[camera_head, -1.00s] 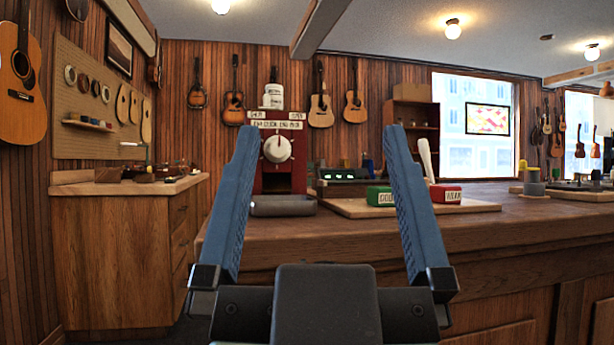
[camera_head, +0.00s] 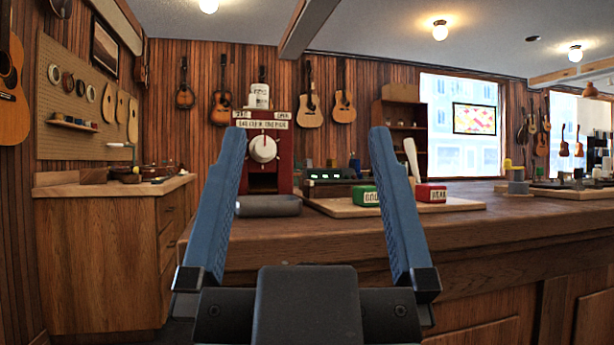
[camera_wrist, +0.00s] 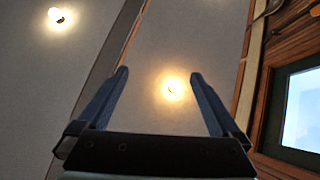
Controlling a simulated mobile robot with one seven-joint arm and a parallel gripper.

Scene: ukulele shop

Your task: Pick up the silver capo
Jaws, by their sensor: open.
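My gripper (camera_head: 308,145) is open and empty in the head view, its two blue fingers spread wide and pointing up in front of the counter. In the wrist view my gripper (camera_wrist: 158,80) is also open, with only ceiling, a lamp and a window behind it. I cannot make out a silver capo in either view. Small items on the counter are too small to tell apart, and my fingers hide part of the counter.
A wooden counter (camera_head: 400,235) spans the middle and right. A wooden cabinet (camera_head: 100,260) stands at left with small items on top.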

